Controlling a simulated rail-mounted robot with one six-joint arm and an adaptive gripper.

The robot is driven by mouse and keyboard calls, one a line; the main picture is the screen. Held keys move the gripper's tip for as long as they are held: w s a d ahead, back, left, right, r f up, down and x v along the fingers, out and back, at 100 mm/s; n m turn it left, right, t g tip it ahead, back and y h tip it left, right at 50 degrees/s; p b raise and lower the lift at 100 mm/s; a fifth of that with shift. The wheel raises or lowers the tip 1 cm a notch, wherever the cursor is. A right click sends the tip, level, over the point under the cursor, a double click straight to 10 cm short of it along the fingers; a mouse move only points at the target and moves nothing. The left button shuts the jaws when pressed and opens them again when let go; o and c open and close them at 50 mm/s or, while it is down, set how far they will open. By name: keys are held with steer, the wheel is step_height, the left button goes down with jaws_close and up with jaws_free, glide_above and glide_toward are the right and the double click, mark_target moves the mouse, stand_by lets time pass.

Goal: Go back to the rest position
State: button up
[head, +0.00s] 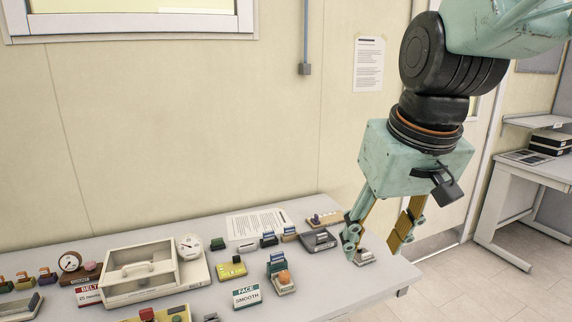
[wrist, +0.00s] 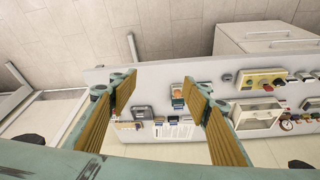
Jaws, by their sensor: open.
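My gripper (head: 378,248) is open above the right end of the table (head: 352,284) in the head view. Its two brown-padded fingers are spread wide with nothing between them. In the wrist view my gripper (wrist: 160,112) also shows open, its fingers framing part of the table below. Small devices lie past the fingers, including a grey one (wrist: 143,112) near the left finger. In the head view a small device (head: 364,257) lies on the table behind the left fingertip, partly hidden. I cannot tell the exact height of the fingertips over the table.
A white case with a clear lid (head: 140,270), an orange-topped device (head: 283,278) and a "FACE SMOOTH" sign (head: 247,296) stand on the table. A printed sheet (head: 259,223) lies at the back. A second desk (head: 520,168) stands right. The floor between is clear.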

steer(key=s+d+f+m+b, duration=0.1)
steer(key=s+d, duration=0.1)
steer(key=s, duration=0.8)
steer(key=s+d, duration=0.3)
steer(key=s, duration=0.7)
steer(key=shift+s+f+m+h+b, duration=0.25)
steer(key=shift+f+m+h+b, duration=0.05)
steer(key=shift+f+m+b, duration=0.1)
stand_by(1.4)
